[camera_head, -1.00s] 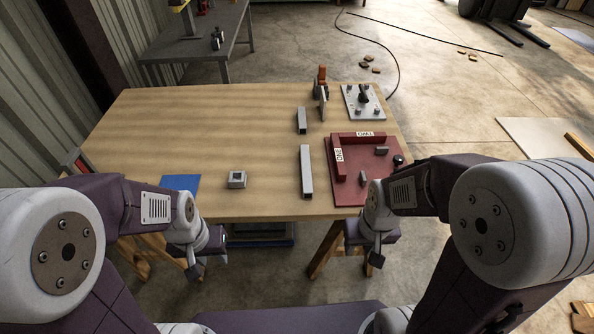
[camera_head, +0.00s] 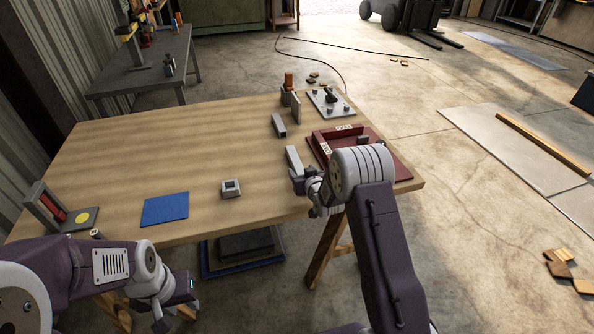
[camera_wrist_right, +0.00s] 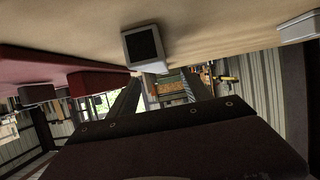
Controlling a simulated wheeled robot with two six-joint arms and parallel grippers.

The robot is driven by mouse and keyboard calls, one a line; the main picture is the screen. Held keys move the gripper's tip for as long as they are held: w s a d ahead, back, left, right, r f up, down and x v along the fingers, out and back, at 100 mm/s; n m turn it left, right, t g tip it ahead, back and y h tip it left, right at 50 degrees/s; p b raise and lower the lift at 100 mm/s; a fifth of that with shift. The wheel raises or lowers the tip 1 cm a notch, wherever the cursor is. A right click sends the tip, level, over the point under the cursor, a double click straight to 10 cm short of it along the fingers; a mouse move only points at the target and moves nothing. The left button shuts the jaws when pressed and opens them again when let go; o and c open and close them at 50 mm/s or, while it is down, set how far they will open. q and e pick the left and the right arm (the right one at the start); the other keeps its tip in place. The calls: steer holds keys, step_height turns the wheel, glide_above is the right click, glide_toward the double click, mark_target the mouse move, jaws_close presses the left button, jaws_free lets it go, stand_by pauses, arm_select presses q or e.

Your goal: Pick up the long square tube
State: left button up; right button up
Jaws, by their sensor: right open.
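The long square tube (camera_head: 293,157) is light grey and lies on the wooden table, just left of the red fixture. Its near end is partly hidden by my right gripper (camera_head: 299,183) in the head view. In the right wrist view the tube (camera_wrist_right: 146,47) shows nearly end on, with a dark square opening, ahead of the dark gripper body. My right gripper is open at the near end of the tube, with nothing seen in it. My left gripper (camera_head: 172,306) is low, in front of the table; its jaws are too unclear to read.
A shorter grey tube (camera_head: 279,125) lies farther back. The red fixture (camera_head: 401,168) is to the right, partly behind my right arm. A small hollow block (camera_head: 231,188) and a blue mat (camera_head: 165,209) lie to the left. The table's (camera_head: 120,160) left middle is clear.

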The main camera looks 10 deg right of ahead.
mark_target(298, 164)
steer(key=shift+x, duration=1.1)
steer(key=shift+d+x, duration=0.2)
steer(key=shift+x, duration=2.45)
steer(key=shift+s+r, duration=0.1)
steer(key=shift+r, duration=0.1)
steer(key=shift+c, duration=1.2)
jaws_close()
